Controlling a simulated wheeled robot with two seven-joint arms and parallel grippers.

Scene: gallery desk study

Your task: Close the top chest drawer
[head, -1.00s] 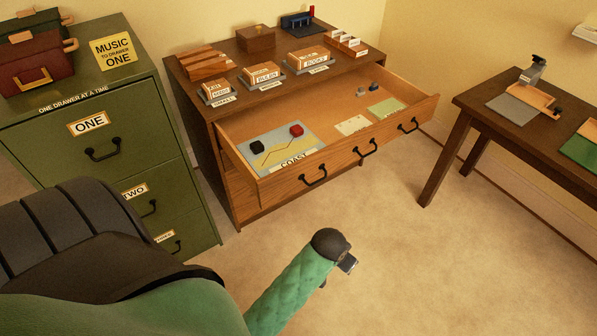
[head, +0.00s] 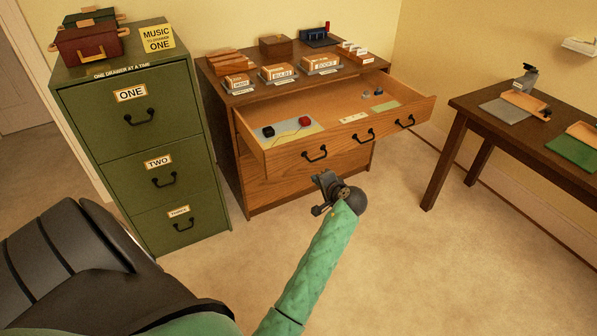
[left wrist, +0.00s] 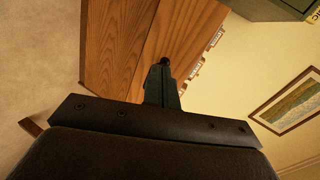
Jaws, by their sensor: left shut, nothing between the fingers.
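The wooden chest (head: 290,192) stands against the back wall, with its top drawer (head: 290,158) pulled well out. The drawer front has several dark handles. Inside lie a map sheet with a black and a red piece, and paler cards. My left gripper (head: 322,181) is shut and empty, just in front of and below the drawer front in the head view; I cannot tell whether it touches. In the left wrist view the shut fingers (left wrist: 166,65) point toward brown wood of the chest (left wrist: 120,40). My right gripper is not in view.
A green filing cabinet (head: 138,205) with closed drawers stands left of the chest, red and green cases on top. A dark table (head: 480,125) stands at right. Labelled boxes (head: 277,73) sit on the chest. Carpet (head: 430,270) in front is open.

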